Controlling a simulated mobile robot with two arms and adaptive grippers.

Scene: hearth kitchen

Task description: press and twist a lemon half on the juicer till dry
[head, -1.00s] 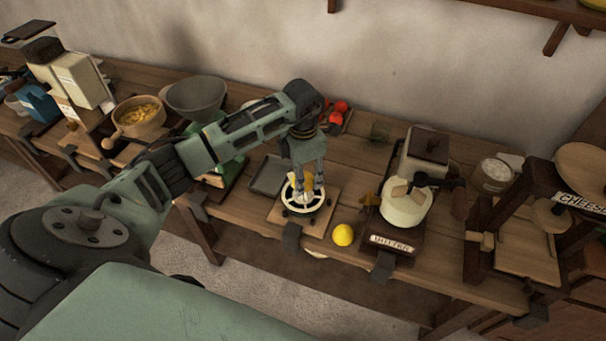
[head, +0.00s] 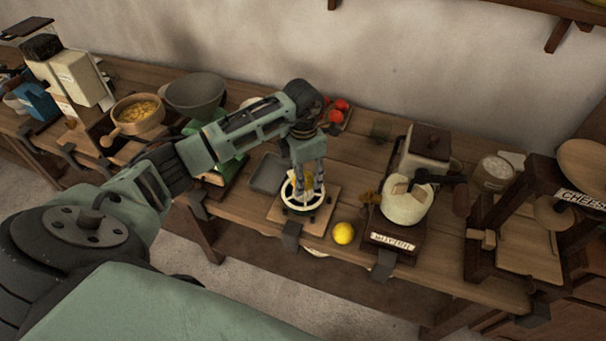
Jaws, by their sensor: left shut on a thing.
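The juicer (head: 303,206) is a round white piece with dark openings, on a wooden board (head: 322,221) near the bench's front edge. My left gripper (head: 307,190) points down over the middle of the juicer. It is shut on a small yellow piece, the lemon half (head: 309,184), low at the juicer's centre; the fingers partly hide it, and I cannot tell how firmly it touches. A yellow lemon (head: 343,233) lies on the bench to the right of the board. My right gripper is not in view.
A white pot-like piece on a labelled stand (head: 397,241) stands right of the lemon. A grey tray (head: 269,173) lies behind and left of the juicer. A grey bowl (head: 195,92), a wooden pan (head: 139,117) and red fruits (head: 338,110) stand further back.

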